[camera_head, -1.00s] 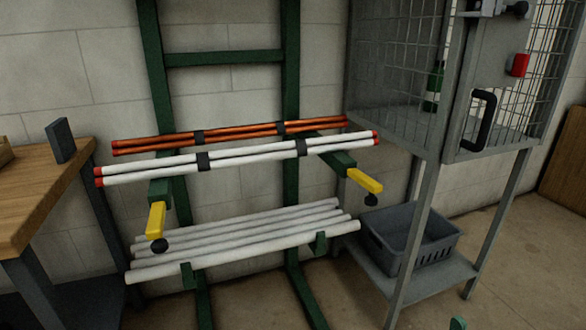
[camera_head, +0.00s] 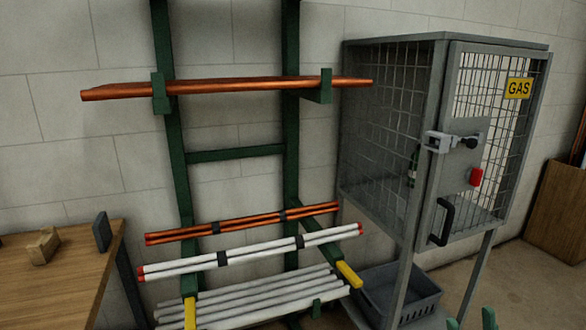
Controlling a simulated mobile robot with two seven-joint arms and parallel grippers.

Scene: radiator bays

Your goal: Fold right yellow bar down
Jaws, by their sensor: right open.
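The right yellow bar (camera_head: 349,274) sits at the front end of the right green rack arm (camera_head: 322,247) and points forward and a little down. The left yellow bar (camera_head: 190,313) is on the left arm, cut off by the bottom edge. White tubes with red ends (camera_head: 250,250) and copper tubes (camera_head: 240,222) lie across the arms. My right gripper (camera_head: 470,320) shows only as two green fingertips at the bottom edge, apart and empty, right of and below the right yellow bar, not touching it. My left gripper is not in view.
A grey mesh gas cage (camera_head: 440,130) stands right of the rack, with a grey crate (camera_head: 400,293) below it. Grey pipes (camera_head: 260,295) lie low on the rack. A copper pipe (camera_head: 230,86) rests on upper brackets. A wooden table (camera_head: 60,275) is at left.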

